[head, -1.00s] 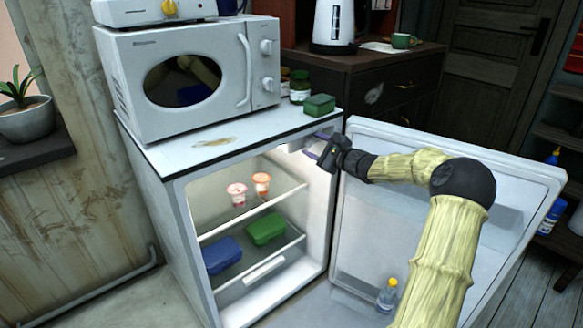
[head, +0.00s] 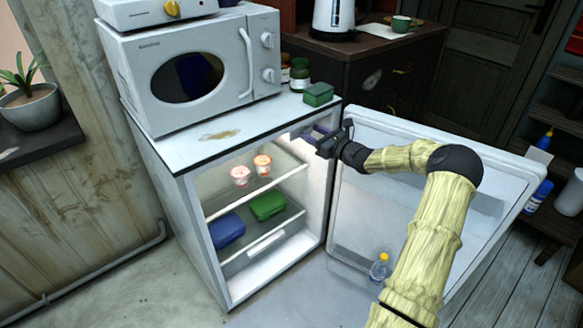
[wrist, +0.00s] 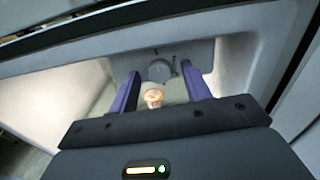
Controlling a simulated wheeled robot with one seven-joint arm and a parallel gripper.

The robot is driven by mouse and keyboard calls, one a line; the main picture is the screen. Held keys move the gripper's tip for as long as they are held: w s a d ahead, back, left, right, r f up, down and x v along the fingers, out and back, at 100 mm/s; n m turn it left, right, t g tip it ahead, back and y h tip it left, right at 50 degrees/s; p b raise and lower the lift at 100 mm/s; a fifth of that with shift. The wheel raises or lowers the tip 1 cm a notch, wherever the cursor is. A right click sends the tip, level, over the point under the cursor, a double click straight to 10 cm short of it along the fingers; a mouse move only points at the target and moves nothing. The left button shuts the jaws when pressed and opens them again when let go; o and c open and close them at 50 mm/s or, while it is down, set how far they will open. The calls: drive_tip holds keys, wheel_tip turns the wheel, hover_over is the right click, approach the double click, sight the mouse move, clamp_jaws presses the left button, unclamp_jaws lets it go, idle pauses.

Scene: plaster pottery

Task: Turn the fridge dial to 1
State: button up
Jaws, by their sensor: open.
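The fridge (head: 183,190) stands with its door (head: 365,215) swung wide open to the right. In the wrist view the fridge dial (wrist: 161,70) is a round grey knob on a pale panel under the fridge's top edge, with small dark marks around it. My gripper (head: 308,135) is at the upper right of the fridge opening. Its two purple fingers (wrist: 161,80) are open, one on each side of the dial in the picture. I cannot tell whether they touch it. In the head view the dial cannot be made out.
Two small cups (head: 262,164) stand on the upper shelf, with a green container (head: 268,206) and a blue container (head: 227,231) below. A microwave (head: 195,70) and green sponge (head: 318,94) sit on top. A bottle (head: 380,267) stands low at the door.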

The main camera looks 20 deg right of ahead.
drive_tip(key=m+p, duration=0.1)
drive_tip(key=m, duration=0.2)
drive_tip(key=shift+m, duration=0.4)
drive_tip(key=f+p+v, duration=0.1)
drive_tip(key=p+v, duration=0.2)
drive_tip(key=v, duration=1.4)
drive_tip(key=s+a+r+n+g+y+p, duration=0.1)
drive_tip(key=a+r+n+g+y+p, duration=0.2)
drive_tip(key=a, duration=0.4)
drive_tip(key=s+a+r+n+g+p, duration=0.1)
drive_tip(key=s+a+n+g+p, duration=0.2)
drive_tip(key=a+n, duration=0.4)
drive_tip(key=s+a+r+n+g+h+p, duration=0.1)
drive_tip(key=s+a+r+n+g+p, duration=0.1)
drive_tip(key=s+a+n+g+p, duration=0.1)
drive_tip(key=s+a+r+n+g+h+p, duration=0.2)
drive_tip(key=s+a+r+n+g+p, duration=0.1)
drive_tip(key=a, duration=0.4)
drive_tip(key=shift+s+a+r+n+g+p, duration=0.25)
drive_tip(key=shift+s+n+g+p, duration=0.25)
drive_tip(key=shift+s+n+g, duration=0.65)
drive_tip(key=shift+w+n, duration=0.25)
drive_tip(key=shift+w, duration=0.15)
